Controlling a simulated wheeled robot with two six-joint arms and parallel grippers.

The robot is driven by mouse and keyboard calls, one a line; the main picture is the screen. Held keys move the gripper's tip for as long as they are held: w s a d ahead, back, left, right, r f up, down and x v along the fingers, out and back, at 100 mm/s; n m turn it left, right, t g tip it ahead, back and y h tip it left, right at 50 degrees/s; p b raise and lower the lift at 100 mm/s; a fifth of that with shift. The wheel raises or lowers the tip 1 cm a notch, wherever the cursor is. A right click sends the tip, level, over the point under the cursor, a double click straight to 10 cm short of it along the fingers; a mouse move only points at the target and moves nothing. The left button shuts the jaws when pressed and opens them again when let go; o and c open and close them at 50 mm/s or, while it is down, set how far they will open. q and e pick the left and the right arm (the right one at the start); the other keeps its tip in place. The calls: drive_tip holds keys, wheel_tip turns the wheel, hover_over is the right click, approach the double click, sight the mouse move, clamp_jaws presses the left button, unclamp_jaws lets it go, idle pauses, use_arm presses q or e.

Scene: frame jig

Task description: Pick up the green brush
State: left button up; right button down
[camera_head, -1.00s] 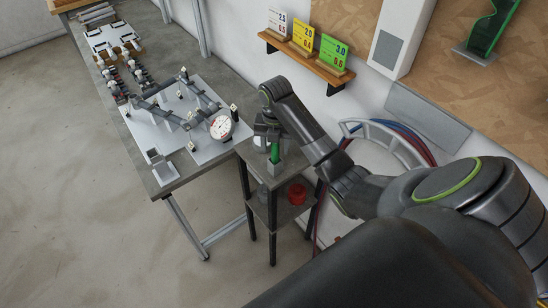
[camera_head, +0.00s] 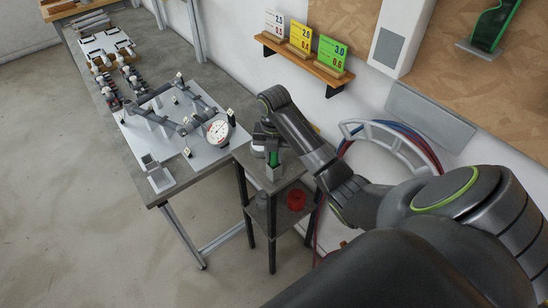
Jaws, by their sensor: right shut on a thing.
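The green brush (camera_head: 273,158) shows as a short upright green handle above a small grey holder (camera_head: 274,172) on the top shelf of a dark stand. My right gripper (camera_head: 270,147) is over the holder and shut on the upper part of the brush. The gripper and wrist hide the top of the brush. The brush's lower end is at the holder, and I cannot tell whether it is still inside. My left gripper is not in view.
The dark stand (camera_head: 287,182) has a red container (camera_head: 296,200) on its lower shelf. A workbench (camera_head: 180,188) with a frame jig and a round dial (camera_head: 219,132) stands to the left. A wall shelf (camera_head: 301,63) with coloured cards and a hose reel (camera_head: 392,140) are behind.

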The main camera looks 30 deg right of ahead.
drive_tip(key=shift+r, duration=0.35)
wheel_tip(320, 180, up, 2)
drive_tip(key=shift+r, duration=0.1)
wheel_tip(320, 180, up, 7)
drive_tip(key=p, duration=0.7)
drive_tip(key=shift+r, duration=0.1)
idle(1.0)
